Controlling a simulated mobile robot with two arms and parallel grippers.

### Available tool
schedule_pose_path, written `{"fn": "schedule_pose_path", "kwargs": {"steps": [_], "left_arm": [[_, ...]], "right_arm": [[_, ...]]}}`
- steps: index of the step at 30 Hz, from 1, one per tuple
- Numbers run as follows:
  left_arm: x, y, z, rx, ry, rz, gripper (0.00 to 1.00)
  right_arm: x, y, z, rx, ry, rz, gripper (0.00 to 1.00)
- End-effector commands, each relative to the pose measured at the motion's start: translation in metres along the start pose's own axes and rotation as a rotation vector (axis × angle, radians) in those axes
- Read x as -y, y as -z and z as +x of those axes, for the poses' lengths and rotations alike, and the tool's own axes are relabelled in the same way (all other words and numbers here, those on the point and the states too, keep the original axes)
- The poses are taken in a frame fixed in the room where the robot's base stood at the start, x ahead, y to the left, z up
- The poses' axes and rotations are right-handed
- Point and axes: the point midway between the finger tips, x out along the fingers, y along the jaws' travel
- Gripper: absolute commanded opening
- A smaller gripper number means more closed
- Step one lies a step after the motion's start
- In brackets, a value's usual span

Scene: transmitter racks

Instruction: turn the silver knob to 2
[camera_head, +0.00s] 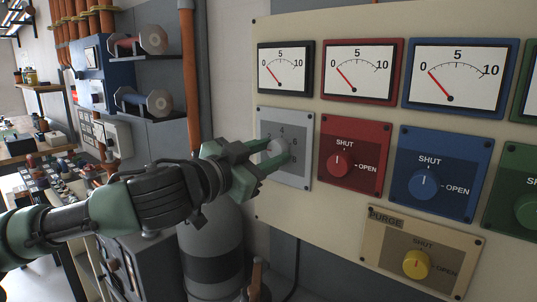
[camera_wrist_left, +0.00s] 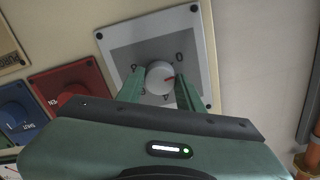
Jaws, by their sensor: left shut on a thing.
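The silver knob (camera_head: 277,149) sits on a grey dial plate (camera_head: 299,178) at the left of the cream panel. Numbers such as 4 and 6 show around it. My left gripper (camera_head: 271,153) is shut on the knob, one finger on each side. In the left wrist view, the round knob (camera_wrist_left: 159,77) lies between the green fingers (camera_wrist_left: 158,92). My right gripper is not in view.
Red (camera_head: 355,157), blue (camera_head: 430,172) and green switch plates stand to the right, with a yellow PURGE knob (camera_head: 416,264) below. Three gauges above have needles near 0. A grey cylinder (camera_head: 211,255) and an orange pipe (camera_head: 191,75) stand left of the panel.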

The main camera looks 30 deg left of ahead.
Motion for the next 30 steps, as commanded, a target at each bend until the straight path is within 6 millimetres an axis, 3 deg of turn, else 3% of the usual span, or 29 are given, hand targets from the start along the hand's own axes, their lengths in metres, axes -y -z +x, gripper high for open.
{"fn": "schedule_pose_path", "kwargs": {"steps": [15,30], "left_arm": [[0.0008,-0.0011,0.0003,0.004,-0.002,0.443,0.00],[0.0012,-0.0015,0.0003,0.005,-0.001,0.616,0.00]], "right_arm": [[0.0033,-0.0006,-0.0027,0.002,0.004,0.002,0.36],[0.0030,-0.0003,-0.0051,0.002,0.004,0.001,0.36]]}}
